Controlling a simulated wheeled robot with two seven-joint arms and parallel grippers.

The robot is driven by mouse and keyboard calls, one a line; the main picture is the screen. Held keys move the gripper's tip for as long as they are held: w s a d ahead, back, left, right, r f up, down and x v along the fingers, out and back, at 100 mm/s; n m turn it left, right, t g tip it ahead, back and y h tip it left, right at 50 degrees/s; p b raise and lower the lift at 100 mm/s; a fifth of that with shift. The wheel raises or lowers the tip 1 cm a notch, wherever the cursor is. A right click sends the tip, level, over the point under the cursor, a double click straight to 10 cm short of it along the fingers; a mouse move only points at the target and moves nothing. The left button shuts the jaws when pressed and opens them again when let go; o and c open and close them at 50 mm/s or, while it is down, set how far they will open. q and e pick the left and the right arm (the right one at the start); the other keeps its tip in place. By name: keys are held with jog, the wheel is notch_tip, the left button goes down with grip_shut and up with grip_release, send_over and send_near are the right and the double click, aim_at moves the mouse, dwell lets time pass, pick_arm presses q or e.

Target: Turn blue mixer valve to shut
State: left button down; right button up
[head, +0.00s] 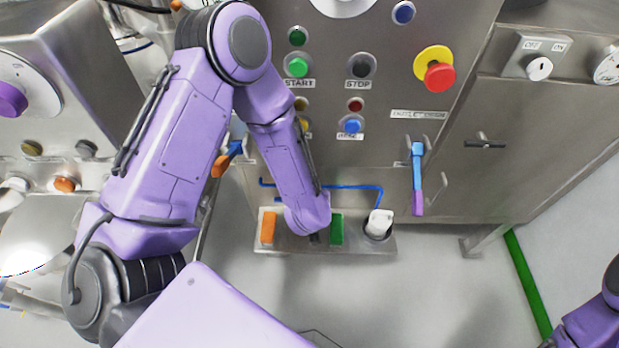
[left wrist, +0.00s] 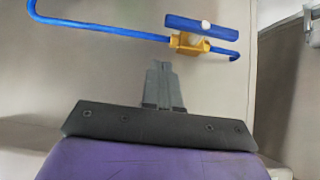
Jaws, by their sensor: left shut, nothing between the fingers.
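The blue mixer valve shows in the left wrist view as a yellow body (left wrist: 188,41) on a thin blue pipe (left wrist: 110,29). Its blue bar handle (left wrist: 184,23) lies roughly parallel to the pipe, with a pale round stud near its middle. My left gripper (left wrist: 162,66) is shut and empty. Its fingertips appear just below the valve body in the picture, apart from the handle; the depth gap is unclear. In the head view, the blue pipe (head: 352,186) shows low on the steel cabinet, but my left arm hides the valve and the gripper. My right gripper is out of view.
Below the pipe is a steel pedal box (head: 290,243) with orange and green pedals and a white knob. A blue-and-purple lever (head: 417,180) hangs to the right. Above are buttons and a red emergency stop (head: 439,76). A blue-and-orange handle (head: 228,157) is at left.

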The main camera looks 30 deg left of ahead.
pick_arm(q)
jog(key=shift+w+a+f, duration=0.1)
jog(key=shift+w+f, duration=0.1)
jog(key=shift+f, duration=0.7)
jog(key=shift+w+a+f, duration=0.15)
jog(key=shift+f, duration=0.75)
jog(key=shift+w+a+f, duration=0.1)
jog(key=shift+w+f, duration=0.1)
jog(key=shift+f, duration=0.7)
jog(key=shift+w+d, duration=0.1)
